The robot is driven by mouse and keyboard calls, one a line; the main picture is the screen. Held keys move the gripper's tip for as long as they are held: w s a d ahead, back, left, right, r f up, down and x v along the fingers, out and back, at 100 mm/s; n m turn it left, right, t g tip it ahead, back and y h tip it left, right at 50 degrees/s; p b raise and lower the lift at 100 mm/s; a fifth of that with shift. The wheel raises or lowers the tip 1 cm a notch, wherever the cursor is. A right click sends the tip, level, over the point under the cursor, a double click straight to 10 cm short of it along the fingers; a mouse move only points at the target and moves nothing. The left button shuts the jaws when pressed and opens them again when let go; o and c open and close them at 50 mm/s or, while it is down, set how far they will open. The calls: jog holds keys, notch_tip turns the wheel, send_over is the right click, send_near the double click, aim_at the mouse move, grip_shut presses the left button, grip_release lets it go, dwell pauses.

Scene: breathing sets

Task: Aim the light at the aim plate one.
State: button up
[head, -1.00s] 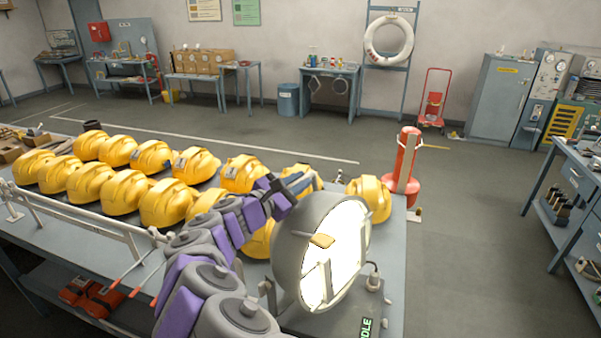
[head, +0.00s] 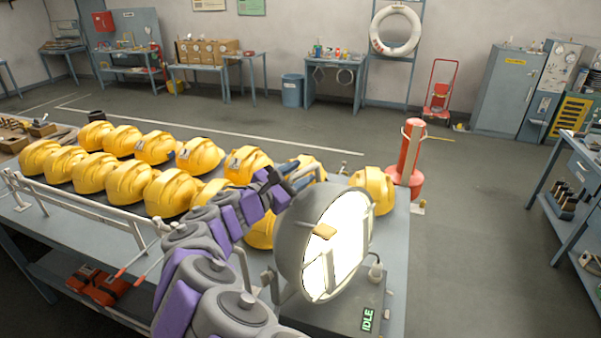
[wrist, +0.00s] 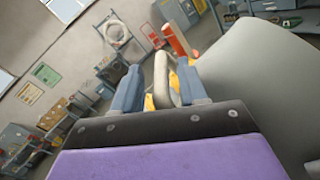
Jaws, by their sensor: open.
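The light is a large round grey lamp (head: 294,235) with a bright white face, standing on the front right part of the bench and facing right. A label on its base (head: 368,319) reads IDLE. My gripper (head: 298,180) is behind the lamp's upper left edge. In the wrist view my gripper (wrist: 160,76) is open, with a pale curved bar (wrist: 160,88) between its two fingers. I cannot tell if the fingers touch it. The lamp's grey shell (wrist: 255,85) fills the right of that view. I cannot make out a plate marked one.
Several yellow helmets (head: 128,182) stand in rows on the bench (head: 398,235), close to my arm. A red cylinder (head: 409,158) stands beyond its right corner. Posters (head: 251,6) hang on the back wall. The floor to the right (head: 465,250) is clear.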

jog(key=v, duration=1.6)
jog(key=shift+p, duration=0.35)
